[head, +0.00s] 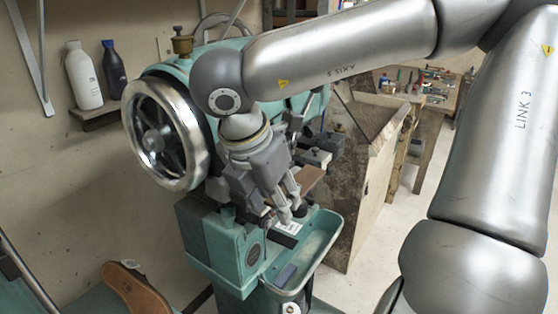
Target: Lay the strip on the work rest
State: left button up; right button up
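A flat brown piece (309,178), which looks like the strip, shows just to the right of my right gripper (293,215). It is partly hidden behind the fingers, and I cannot tell whether it rests on the machine or touches the gripper. My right gripper points down over the front of the teal sole stitcher (222,240), above its tray (325,247). Its two fingers are close together, and whether they grip anything is unclear. The work rest is not clearly visible behind the gripper and wrist. My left gripper is not in view.
The stitcher's large handwheel (140,150) stands left of my wrist. A dark blue block (286,276) lies in the tray. White (84,78) and dark (114,72) bottles stand on a wall shelf. A brown sole-shaped piece (137,289) lies at lower left. Open floor (365,285) shows right of the tray.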

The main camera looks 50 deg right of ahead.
aim_at(248, 207)
jog(key=w+f+b, duration=0.2)
jog(key=w+f, duration=0.2)
jog(key=w, duration=0.1)
jog(key=shift+w+a, duration=0.2)
jog(key=shift+a, duration=0.1)
dwell(0.5)
jog(key=shift+f, duration=0.15)
jog(key=o, duration=0.8)
jog(key=shift+c, duration=0.2)
jog(key=shift+o, duration=0.7)
jog(key=shift+w+f, duration=0.1)
jog(key=shift+w, duration=0.05)
